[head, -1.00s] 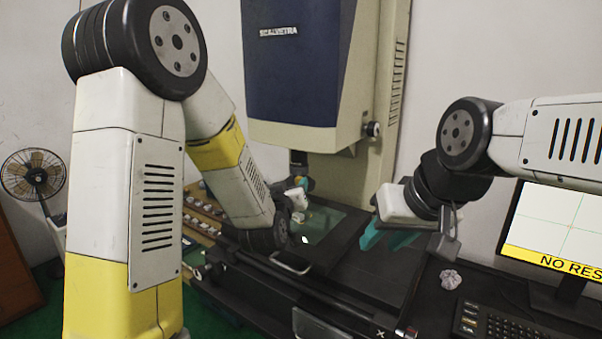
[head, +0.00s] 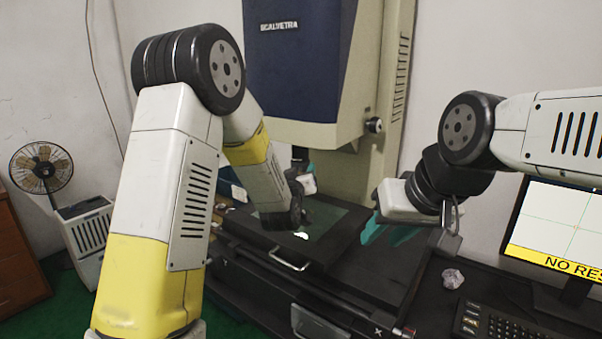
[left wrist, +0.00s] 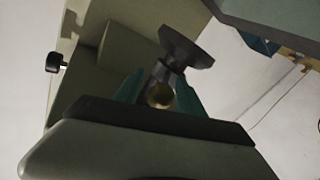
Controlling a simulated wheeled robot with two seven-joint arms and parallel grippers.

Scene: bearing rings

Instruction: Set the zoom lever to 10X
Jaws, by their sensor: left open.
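The measuring machine (head: 300,60) stands at the back, with a blue front. In the left wrist view, its dark lens barrel (left wrist: 160,74) ends in a wide black disc (left wrist: 186,47). A round brass-coloured part (left wrist: 160,95) shows between the fingers of my left gripper (left wrist: 158,98). The fingers are open, one on each side of it; I cannot tell whether they touch it. No zoom lever or 10X mark can be made out. In the head view my left gripper (head: 301,163) is under the machine's head, largely hidden by my wrist. My right gripper (head: 387,233) appears open and empty.
A glass stage (head: 335,222) lies below the lens, with a metal handle (head: 290,262) in front. A black side knob (head: 374,125) sticks out from the machine. A monitor (head: 560,225), a keyboard (head: 485,325) and a crumpled pale thing (head: 453,278) are at right.

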